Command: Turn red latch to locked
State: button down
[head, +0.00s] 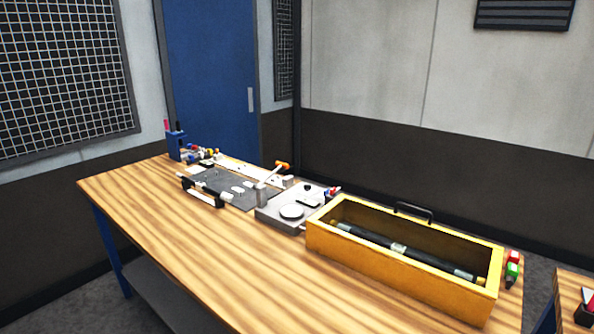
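I cannot make out a clear red latch at this size. A small white lever with an orange-red tip (282,165) rises near a dark flat plate (222,188) at the middle of the workbench. Small red and blue parts (333,191) sit behind a grey block-like fixture (285,214) with a round disc on top. Whether any of these is the latch, and whether it is locked, I cannot tell. My gripper is not in view.
A wooden workbench (190,255) has a clear front left. A yellow open box (395,281) holding a dark rod (400,248) stands at its right. Small red and green blocks (513,264) lie at the right end. A blue holder (177,145) stands at the far left.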

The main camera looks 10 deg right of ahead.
aim_at(332, 192)
jog(key=i+j+z, duration=0.25)
jog(key=j+z, duration=0.15)
jog(key=i+j+z, duration=0.2)
jog(key=j+z, duration=0.25)
jog(key=i+j+z, duration=0.1)
jog(key=j+z, duration=0.75)
jog(key=j, duration=0.15)
jog(key=j+z, duration=0.4)
jog(key=j, duration=0.15)
jog(key=k+j+z, duration=0.2)
jog(key=j+z, duration=0.25)
